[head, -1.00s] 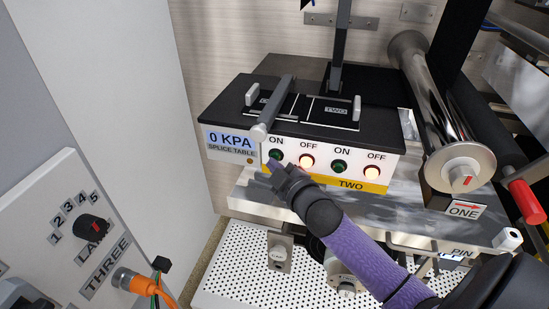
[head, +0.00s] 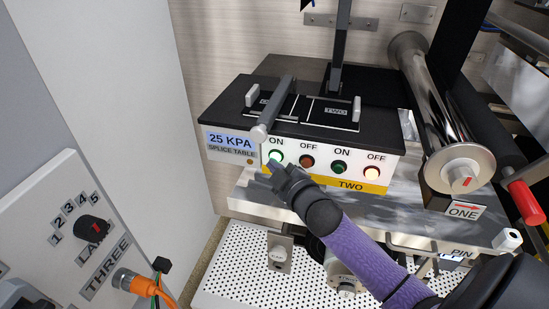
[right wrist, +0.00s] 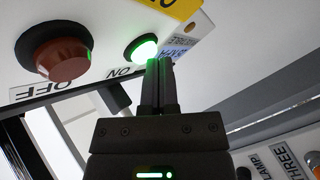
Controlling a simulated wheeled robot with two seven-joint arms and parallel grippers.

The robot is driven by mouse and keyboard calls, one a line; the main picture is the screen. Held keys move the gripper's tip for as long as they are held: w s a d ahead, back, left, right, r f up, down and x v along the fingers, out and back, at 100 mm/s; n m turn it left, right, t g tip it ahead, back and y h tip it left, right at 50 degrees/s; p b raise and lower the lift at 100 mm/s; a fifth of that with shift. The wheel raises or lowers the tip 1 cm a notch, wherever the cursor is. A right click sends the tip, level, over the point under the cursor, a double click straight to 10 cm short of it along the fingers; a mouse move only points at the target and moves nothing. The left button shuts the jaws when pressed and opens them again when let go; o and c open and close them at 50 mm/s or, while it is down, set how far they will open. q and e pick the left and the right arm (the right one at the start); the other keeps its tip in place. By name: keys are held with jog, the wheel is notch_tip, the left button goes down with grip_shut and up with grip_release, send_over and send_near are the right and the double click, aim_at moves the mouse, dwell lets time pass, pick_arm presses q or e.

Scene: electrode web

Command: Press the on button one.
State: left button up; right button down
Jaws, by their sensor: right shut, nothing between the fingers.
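The splice table's front panel (head: 327,175) carries two ON/OFF button pairs. The left ON button (head: 275,156) is lit bright green; it also glows in the right wrist view (right wrist: 142,49). The OFF button beside it (head: 307,162) is dark red and unlit, and shows large in the right wrist view (right wrist: 58,57). In the right pair, the ON button (head: 339,167) is dark green and the OFF button (head: 372,173) is lit. My right gripper (head: 272,168) is shut and empty, its tips just below the lit ON button; contact cannot be told. My left gripper is not in view.
The display (head: 230,145) reads 25 KPA. A grey bar (head: 274,107) overhangs the panel top above the left buttons. A metal roller (head: 440,115) stands to the right. A panel with a lamp knob (head: 92,228) and orange connector (head: 133,282) is at lower left.

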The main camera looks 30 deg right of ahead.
jog(key=shift+s+a+p, duration=0.3)
jog(key=shift+s+a, duration=0.2)
jog(key=shift+a, duration=0.05)
jog(key=s+a+p, duration=0.1)
jog(key=s+a, duration=0.2)
jog(key=shift+s+a+p, duration=0.15)
jog(key=shift+a+p, duration=0.25)
dwell(0.6)
